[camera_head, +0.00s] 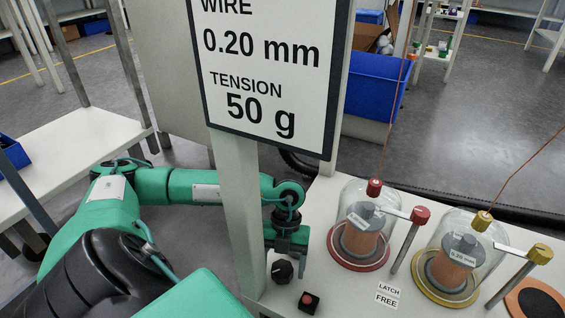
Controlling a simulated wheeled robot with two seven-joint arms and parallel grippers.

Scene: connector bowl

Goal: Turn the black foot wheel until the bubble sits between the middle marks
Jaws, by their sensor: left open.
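My left gripper (287,252) points down at the front left of the white worktop, just right of a grey post. It is open, with a black knob (282,270) below it, close to its fingers. I cannot tell whether they touch the knob. The knob is the only black wheel-like part I can make out; whether it is the foot wheel is unclear. No bubble or middle marks can be made out in this view. My right gripper is not in view.
A red button (308,302) sits right of the knob. Two glass domes cover wire spools, one on a red base (357,262) and one on a yellow base (447,295). A wire and tension sign (265,75) hangs above. A blue bin (372,85) stands behind.

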